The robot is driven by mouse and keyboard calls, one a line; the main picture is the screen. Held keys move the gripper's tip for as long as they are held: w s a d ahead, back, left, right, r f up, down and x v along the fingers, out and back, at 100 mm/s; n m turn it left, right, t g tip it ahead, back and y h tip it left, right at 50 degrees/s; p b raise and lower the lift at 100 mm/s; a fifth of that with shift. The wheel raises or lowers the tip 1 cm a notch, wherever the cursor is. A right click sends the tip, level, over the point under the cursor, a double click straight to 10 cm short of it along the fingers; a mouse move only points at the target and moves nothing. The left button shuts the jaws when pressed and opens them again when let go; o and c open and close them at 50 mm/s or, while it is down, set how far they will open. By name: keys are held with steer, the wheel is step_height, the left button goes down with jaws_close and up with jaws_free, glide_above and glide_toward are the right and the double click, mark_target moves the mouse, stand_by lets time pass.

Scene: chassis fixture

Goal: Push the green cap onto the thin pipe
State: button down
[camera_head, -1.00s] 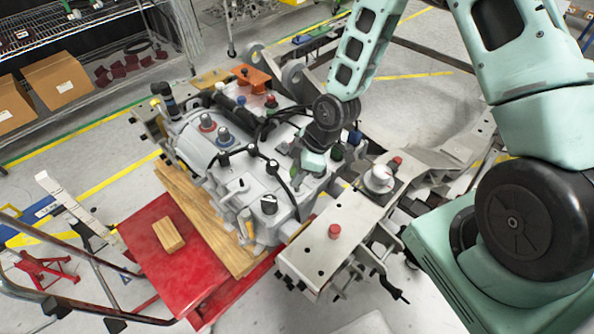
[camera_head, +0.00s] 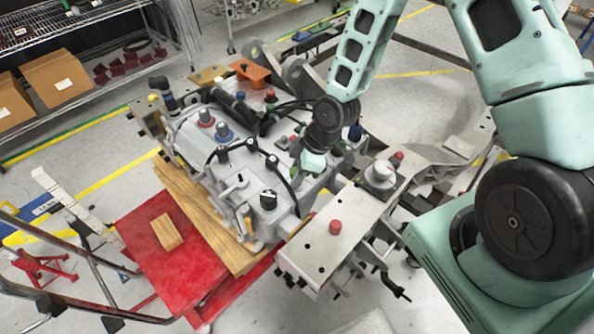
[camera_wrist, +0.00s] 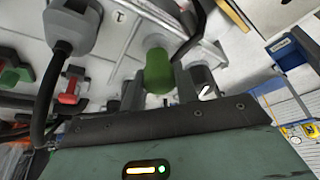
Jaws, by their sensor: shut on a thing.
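The green cap (camera_wrist: 158,72) shows in the wrist view between the two fingers of my gripper (camera_wrist: 165,88), which is shut on it. The cap is held close over the pale grey chassis unit (camera_wrist: 115,45). In the head view my gripper (camera_head: 301,176) is low over the right side of the same unit (camera_head: 235,185), and the held cap is hidden there. I cannot make out the thin pipe, or whether the cap touches it.
A red cap (camera_wrist: 72,88) and a black hose (camera_wrist: 48,95) are left of my gripper in the wrist view. A red platform (camera_head: 150,250) is at lower left.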

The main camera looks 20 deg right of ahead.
steer(key=shift+f+b, duration=0.4)
steer(key=shift+f, duration=0.1)
steer(key=c, duration=1)
jaws_free()
steer(key=shift+o, duration=0.2)
steer(key=shift+r, duration=0.15)
step_height(320, 180, up, 6)
steer(key=p, duration=0.4)
steer(key=shift+p, duration=0.4)
